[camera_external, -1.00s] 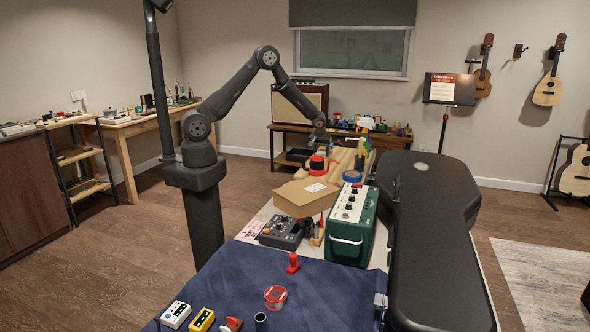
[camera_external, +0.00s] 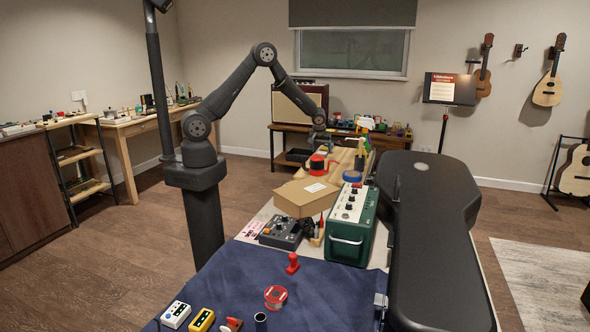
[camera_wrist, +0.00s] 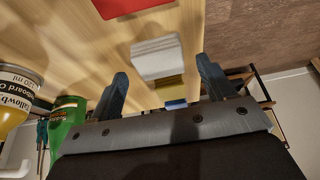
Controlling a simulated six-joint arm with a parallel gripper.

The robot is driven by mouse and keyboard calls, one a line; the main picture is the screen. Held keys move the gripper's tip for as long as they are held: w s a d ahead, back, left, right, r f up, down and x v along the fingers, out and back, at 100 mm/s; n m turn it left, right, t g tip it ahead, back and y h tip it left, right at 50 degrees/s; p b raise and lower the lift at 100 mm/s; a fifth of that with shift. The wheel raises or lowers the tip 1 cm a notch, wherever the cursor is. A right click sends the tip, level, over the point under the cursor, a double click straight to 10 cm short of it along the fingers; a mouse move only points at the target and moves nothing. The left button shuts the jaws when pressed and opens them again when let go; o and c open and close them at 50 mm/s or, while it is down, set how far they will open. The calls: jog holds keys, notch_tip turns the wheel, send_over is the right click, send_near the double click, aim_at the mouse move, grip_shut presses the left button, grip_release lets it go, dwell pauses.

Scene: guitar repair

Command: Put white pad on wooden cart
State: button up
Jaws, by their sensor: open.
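The white pad (camera_wrist: 157,58), a pale block, lies on a light wooden surface (camera_wrist: 85,55) in the wrist view. My gripper (camera_wrist: 163,82) is open and empty, its two blue-grey fingertips apart, with the pad just beyond and between them. In the external view my gripper (camera_external: 320,140) hangs over the far end of the bench; the pad cannot be made out there. I cannot tell which piece of wooden furniture is the cart; a low wooden stand (camera_external: 262,130) with a lower shelf is at the back wall.
Yellow (camera_wrist: 170,88) and blue (camera_wrist: 177,104) blocks lie in line with the pad, and a red thing (camera_wrist: 128,6) lies beyond it. A yellow bottle (camera_wrist: 14,95) and a green bottle (camera_wrist: 66,122) stand at left.

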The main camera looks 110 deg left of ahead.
jog(key=v, duration=0.9)
jog(key=shift+d+r, duration=0.15)
jog(key=shift+r, duration=0.25)
jog(key=x, duration=1.2)
jog(key=shift+f, duration=0.2)
notch_tip(320, 180, up, 2)
jog(key=shift+r, duration=0.45)
